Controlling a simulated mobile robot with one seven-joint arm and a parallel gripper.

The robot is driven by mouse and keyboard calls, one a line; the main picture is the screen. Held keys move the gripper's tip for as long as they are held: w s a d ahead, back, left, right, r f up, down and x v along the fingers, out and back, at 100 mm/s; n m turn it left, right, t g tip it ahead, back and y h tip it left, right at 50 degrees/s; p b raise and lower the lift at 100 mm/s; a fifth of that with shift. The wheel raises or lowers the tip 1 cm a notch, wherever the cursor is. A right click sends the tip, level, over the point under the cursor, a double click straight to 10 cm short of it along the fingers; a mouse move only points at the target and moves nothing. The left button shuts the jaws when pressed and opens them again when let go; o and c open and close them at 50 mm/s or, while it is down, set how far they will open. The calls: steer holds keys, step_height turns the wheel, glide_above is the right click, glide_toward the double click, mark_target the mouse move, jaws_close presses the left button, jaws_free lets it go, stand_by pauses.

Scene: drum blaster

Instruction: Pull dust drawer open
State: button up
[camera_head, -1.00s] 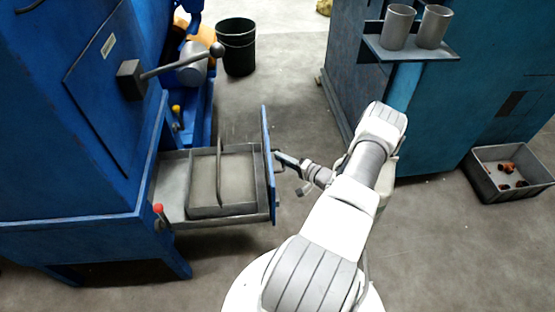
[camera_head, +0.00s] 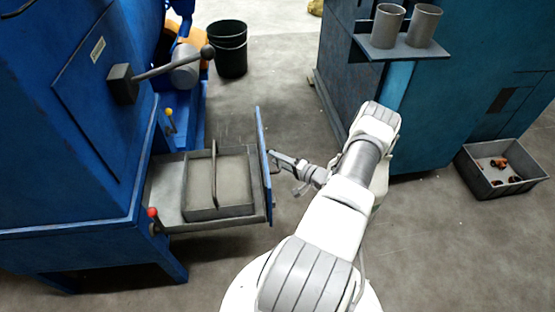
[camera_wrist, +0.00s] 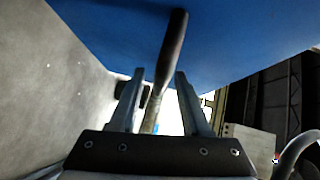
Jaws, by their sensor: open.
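The dust drawer (camera_head: 172,196) is pulled out of the blue machine at the left, and its inside shows from above. A grey tray with a bar handle (camera_head: 236,180) lies in it. The drawer's blue front panel (camera_head: 263,165) faces my arm and also shows in the wrist view (camera_wrist: 240,35). My gripper (camera_head: 274,158) is at the outer side of this panel. In the wrist view my gripper (camera_wrist: 158,100) has its two fingers apart, with the dark drawer handle (camera_wrist: 172,50) between them. I cannot tell whether either finger touches the handle.
A black bin (camera_head: 230,50) stands behind. A teal cabinet (camera_head: 440,110) with two grey cups (camera_head: 405,25) and a grey crate (camera_head: 480,180) are at the right. Floor between is clear.

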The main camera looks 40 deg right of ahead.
steer(key=p+v, duration=0.3)
steer(key=v, duration=1.4)
steer(key=shift+s, duration=0.2)
steer(key=shift+d+r, duration=0.1)
